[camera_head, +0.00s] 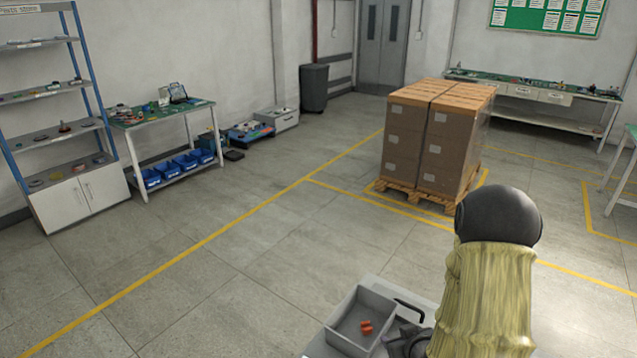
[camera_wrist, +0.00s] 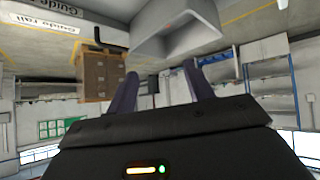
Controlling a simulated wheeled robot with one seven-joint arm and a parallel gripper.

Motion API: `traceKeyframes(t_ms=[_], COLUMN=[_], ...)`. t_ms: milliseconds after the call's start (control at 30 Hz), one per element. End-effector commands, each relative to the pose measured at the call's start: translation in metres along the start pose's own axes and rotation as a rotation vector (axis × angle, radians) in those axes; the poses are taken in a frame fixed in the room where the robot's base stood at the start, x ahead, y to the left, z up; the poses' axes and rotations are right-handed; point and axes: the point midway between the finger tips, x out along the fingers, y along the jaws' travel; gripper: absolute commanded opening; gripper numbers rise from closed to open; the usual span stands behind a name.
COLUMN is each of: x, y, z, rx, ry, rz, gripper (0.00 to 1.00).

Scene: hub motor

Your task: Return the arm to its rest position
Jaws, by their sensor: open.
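My arm rises at the lower right of the head view, with a pale ribbed sleeve (camera_head: 487,295) and a dark rounded joint (camera_head: 499,216). In the wrist view my gripper (camera_wrist: 162,80) shows two dark fingers standing apart, with nothing between them. A dark part of the arm's end shows low beside the sleeve in the head view; its fingers are not clear there. The bin (camera_wrist: 180,45) also shows beyond the fingers in the wrist view.
Stacked brown cartons (camera_head: 432,145) stand on a wooden pallet (camera_head: 408,196) beyond the arm. A shelf rack (camera_head: 78,195) and a green-topped workbench (camera_head: 160,115) line the left wall. Another bench (camera_head: 540,92) stands at the back right. The floor at left and centre is clear.

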Motion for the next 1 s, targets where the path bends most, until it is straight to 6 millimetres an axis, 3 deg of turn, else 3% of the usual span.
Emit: traceKeyframes(t_ms=[367, 733, 867, 1000], x=[-0.067, -0.159, -0.178, -0.181], y=[-0.011, -0.052, -0.062, -0.064], z=[-0.024, -0.027, -0.024, -0.023], rx=[0.071, 0.228, 0.260, 0.267], ry=[-0.296, -0.551, -0.601, -0.614], rz=[0.072, 0.071, 0.060, 0.058], gripper=[0.52, 0.52, 0.52, 0.52])
